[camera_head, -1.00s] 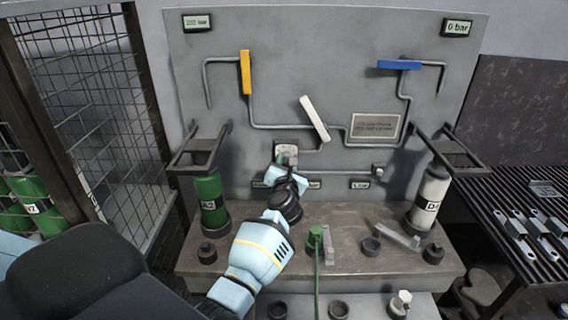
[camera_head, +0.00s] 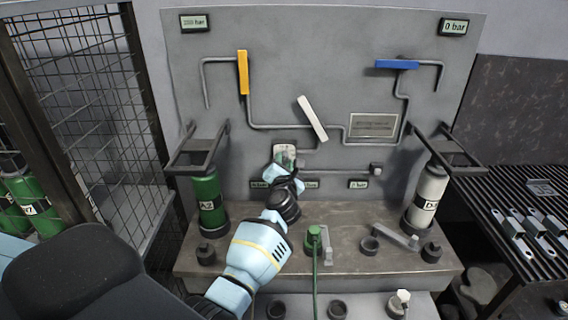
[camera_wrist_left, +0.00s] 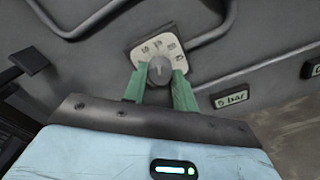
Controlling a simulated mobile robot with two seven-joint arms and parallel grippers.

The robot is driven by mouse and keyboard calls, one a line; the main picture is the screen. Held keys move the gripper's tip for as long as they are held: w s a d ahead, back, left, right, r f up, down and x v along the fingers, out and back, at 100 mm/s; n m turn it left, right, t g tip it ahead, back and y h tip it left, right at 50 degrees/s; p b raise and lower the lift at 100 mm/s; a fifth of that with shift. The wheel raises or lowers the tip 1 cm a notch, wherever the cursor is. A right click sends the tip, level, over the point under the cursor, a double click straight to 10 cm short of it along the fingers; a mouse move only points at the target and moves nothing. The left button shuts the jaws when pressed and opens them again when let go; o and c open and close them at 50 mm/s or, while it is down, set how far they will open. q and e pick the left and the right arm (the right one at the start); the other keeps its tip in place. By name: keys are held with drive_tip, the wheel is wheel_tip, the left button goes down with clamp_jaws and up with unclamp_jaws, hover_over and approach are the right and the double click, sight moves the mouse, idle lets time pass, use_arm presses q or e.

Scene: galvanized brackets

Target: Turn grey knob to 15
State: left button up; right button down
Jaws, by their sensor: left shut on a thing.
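The grey knob (camera_wrist_left: 159,70) sits in front of a pale dial plate (camera_wrist_left: 145,47) with printed numbers, on the grey panel. In the left wrist view the green fingers of my left gripper (camera_wrist_left: 160,84) stand on both sides of the knob and are shut on it. In the head view the dial plate (camera_head: 285,149) shows just above my left gripper (camera_head: 284,163), which hides the knob there. A small mark shows on the knob's face, but I cannot tell which number it points at. My right gripper is not in view.
The panel carries a yellow lever (camera_head: 242,72), a white lever (camera_head: 313,118) and a blue lever (camera_head: 397,64). A green cylinder (camera_head: 208,190) and a white cylinder (camera_head: 431,187) stand at the sides. A display reading 5 bar (camera_wrist_left: 231,98) is right of the dial.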

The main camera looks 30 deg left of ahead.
use_arm(q)
drive_tip(key=o, duration=1)
drive_tip(key=v, duration=0.8)
drive_tip(key=shift+a, duration=0.1)
